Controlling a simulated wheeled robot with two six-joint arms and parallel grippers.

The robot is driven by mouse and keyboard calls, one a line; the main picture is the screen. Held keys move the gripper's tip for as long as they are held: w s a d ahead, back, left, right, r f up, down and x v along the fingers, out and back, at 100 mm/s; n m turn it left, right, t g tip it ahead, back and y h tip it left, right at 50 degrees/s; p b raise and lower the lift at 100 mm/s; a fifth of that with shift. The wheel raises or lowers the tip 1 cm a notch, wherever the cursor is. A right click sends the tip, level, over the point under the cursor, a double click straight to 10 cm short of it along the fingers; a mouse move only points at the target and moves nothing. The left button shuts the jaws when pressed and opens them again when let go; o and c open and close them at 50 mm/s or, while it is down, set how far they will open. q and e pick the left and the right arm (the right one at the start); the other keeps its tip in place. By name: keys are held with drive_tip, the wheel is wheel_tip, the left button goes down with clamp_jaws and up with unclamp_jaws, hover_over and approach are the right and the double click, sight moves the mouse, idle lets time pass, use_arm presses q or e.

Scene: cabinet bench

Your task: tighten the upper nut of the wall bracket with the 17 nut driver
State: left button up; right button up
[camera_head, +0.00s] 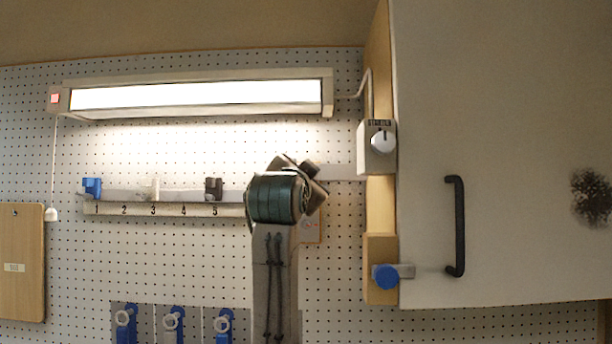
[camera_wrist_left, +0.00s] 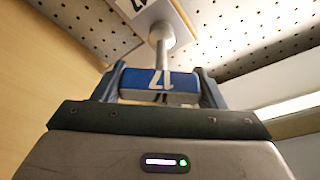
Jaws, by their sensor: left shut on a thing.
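My left gripper (camera_wrist_left: 159,82) is shut on the blue handle of the nut driver (camera_wrist_left: 150,86), which bears a white 17. Its grey shaft runs away from the jaws to a wider round end near a pale labelled plate (camera_wrist_left: 143,8) at the top of the left wrist view. I cannot tell whether this end touches the plate. No nut is clearly visible, and I cannot tell whether the plate belongs to the wall bracket. In the head view my own arm hides most of the gripper and driver. My right gripper is not in view.
A numbered rail (camera_head: 168,209) with several coloured clips crosses the pegboard left of my arm. A lit lamp (camera_head: 195,95) hangs above. A cabinet door (camera_head: 520,150) with a black handle (camera_head: 460,226) stands at right. Blue-handled items (camera_head: 125,325) hang below the rail.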

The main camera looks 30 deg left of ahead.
use_arm(q)
drive_tip(key=shift+m+p, duration=0.35)
drive_tip(key=shift+m, duration=0.35)
drive_tip(key=shift+m+h, duration=0.3)
drive_tip(key=shift+m+h+p, duration=0.4)
drive_tip(key=shift+m+p, duration=0.45)
drive_tip(key=shift+m, duration=0.45)
drive_tip(key=shift+g+p, duration=0.3)
drive_tip(key=shift+p, duration=0.05)
drive_tip(key=shift+m, duration=0.3)
